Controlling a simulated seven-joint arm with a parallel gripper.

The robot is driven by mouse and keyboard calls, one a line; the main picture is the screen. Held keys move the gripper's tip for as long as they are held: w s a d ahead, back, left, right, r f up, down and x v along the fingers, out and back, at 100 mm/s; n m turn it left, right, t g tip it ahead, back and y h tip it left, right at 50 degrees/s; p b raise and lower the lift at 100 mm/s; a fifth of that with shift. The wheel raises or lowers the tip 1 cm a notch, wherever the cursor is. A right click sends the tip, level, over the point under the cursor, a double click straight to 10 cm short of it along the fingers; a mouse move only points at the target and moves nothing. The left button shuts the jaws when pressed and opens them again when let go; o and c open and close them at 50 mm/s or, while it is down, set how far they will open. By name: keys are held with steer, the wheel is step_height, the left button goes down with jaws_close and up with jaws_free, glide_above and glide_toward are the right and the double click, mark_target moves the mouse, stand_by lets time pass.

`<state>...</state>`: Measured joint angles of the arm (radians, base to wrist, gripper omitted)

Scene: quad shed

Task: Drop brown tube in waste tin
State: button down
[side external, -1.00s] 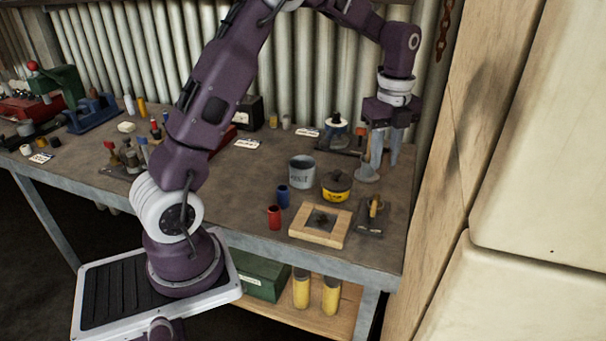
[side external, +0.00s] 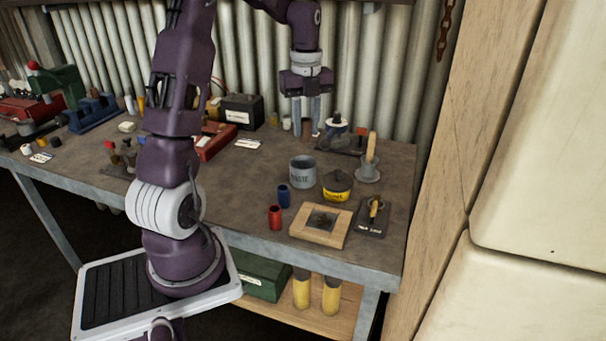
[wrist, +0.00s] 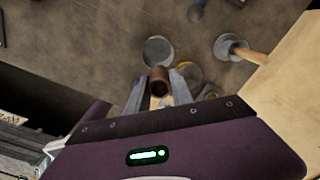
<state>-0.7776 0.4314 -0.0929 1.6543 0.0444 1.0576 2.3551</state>
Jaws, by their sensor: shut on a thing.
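My gripper (side external: 307,130) is shut on the brown tube (wrist: 160,78), seen between the fingertips in the wrist view. In the side view the brown tube (side external: 306,126) shows as a dark piece between the fingers, above the back of the bench. The grey waste tin (side external: 302,172) stands upright on the bench, lower in the side picture than my gripper. It also shows in the wrist view (wrist: 157,50), just beyond the tube, with its open top facing up.
A yellow-banded tin (side external: 337,186) stands right of the waste tin. A pot with a wooden-handled tool (side external: 369,160) is farther right. The bench left of the tin is clear.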

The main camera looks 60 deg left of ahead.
steer(key=shift+f, duration=2.1)
steer(key=c, duration=1.1)
jaws_free()
steer(key=shift+o, duration=0.2)
step_height(320, 180, up, 11)
steer(key=n+t, duration=0.1)
steer(key=n, duration=0.2)
glide_above(306, 139)
steer(key=d, duration=0.6)
steer(key=s+d+n+t, duration=0.4)
steer(key=s+d+n, duration=1.2)
steer(key=d, duration=0.3)
steer(key=shift+s+d+r+t, duration=0.15)
steer(key=shift+s+r+t, duration=0.15)
steer(key=shift+s+r, duration=0.25)
